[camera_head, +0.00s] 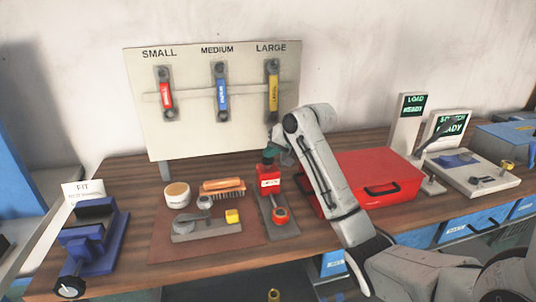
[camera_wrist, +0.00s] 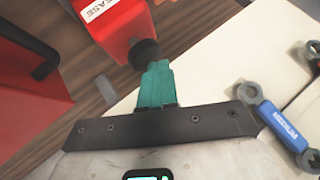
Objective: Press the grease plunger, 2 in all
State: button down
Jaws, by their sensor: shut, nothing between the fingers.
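The grease dispenser (camera_head: 269,182) is a red box with a white label, standing upright on a grey base at the right end of the brown mat. In the wrist view the red dispenser (camera_wrist: 112,28) is at the top, and its black plunger knob (camera_wrist: 146,52) sticks out toward my gripper (camera_wrist: 155,68). My teal fingers are shut together and empty, with their tips at the knob, seemingly touching it. In the head view my gripper (camera_head: 269,158) is just above the dispenser and hides the knob. How far the plunger is pressed cannot be told.
A red toolbox (camera_head: 378,175) stands close at the right of the dispenser. A wrench board (camera_head: 215,130) stands behind. A blue fixture (camera_head: 93,240) is far left.

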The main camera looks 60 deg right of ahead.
aim_at(271, 159)
jog(key=shift+r+p, duration=1.05)
jog(key=shift+p, duration=0.05)
notch_tip(271, 159, up, 5)
jog(key=p, duration=0.5)
dwell(0.6)
dwell(1.6)
